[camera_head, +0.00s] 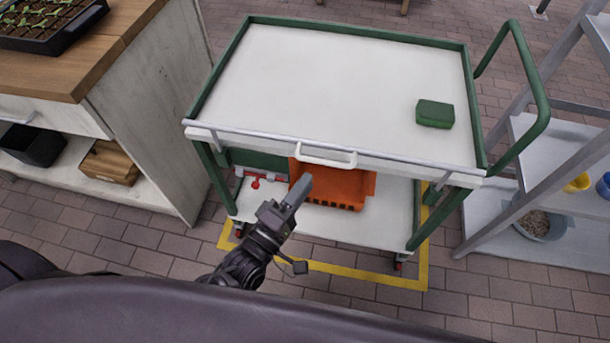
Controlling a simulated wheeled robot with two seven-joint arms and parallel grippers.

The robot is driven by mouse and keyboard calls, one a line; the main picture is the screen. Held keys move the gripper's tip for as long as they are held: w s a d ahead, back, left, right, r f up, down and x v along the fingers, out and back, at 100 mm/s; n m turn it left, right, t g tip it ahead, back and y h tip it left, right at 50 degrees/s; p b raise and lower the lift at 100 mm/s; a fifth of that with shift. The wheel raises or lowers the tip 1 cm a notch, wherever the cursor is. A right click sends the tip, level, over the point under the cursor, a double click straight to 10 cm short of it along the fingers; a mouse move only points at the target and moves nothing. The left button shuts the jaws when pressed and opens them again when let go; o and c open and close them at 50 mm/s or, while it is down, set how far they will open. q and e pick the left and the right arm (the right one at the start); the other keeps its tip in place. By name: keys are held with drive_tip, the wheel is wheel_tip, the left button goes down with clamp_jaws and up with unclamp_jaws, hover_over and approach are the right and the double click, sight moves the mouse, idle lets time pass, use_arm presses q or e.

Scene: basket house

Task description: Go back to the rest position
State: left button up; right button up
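My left gripper (297,191) reaches up from the lower left, in front of the trolley's drawer side. Its fingers appear as one narrow grey shape, so I cannot tell whether they are open or shut. No object shows in it. Behind it in the picture are the white drawer handle (326,156) and an orange crate (347,187) on the trolley's lower shelf. I cannot tell whether the gripper touches either one. My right gripper is not in view.
The white and green trolley (340,80) has a bare top except for a green box (435,114). A wooden-topped cabinet (100,50) stands at left, a grey shelf rack (560,160) at right. Brick floor (130,235) is clear in front.

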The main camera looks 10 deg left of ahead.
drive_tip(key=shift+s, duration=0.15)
use_arm(q)
drive_tip(key=s+a+f+m+g+y+p, duration=0.1)
drive_tip(key=s+f+m+g+y, duration=0.2)
drive_tip(key=f, duration=1.1)
drive_tip(key=s+a+f+m+g+p, duration=0.1)
drive_tip(key=s+f+m+g+p, duration=0.25)
drive_tip(key=f, duration=0.95)
drive_tip(key=s+a+f+m+g+y, duration=0.2)
drive_tip(key=s+a+f+m+g, duration=0.2)
drive_tip(key=s+f, duration=0.4)
drive_tip(key=s+a+f+m+g+y, duration=0.2)
drive_tip(key=s+a+f+m+g, duration=0.2)
drive_tip(key=s, duration=1)
drive_tip(key=a+f+g+p, duration=0.1)
drive_tip(key=a+f+g, duration=0.2)
drive_tip(key=a+f, duration=0.2)
drive_tip(key=shift+s+f+m+y, duration=0.3)
drive_tip(key=shift+s+m+y, duration=0.05)
drive_tip(key=shift+y, duration=0.05)
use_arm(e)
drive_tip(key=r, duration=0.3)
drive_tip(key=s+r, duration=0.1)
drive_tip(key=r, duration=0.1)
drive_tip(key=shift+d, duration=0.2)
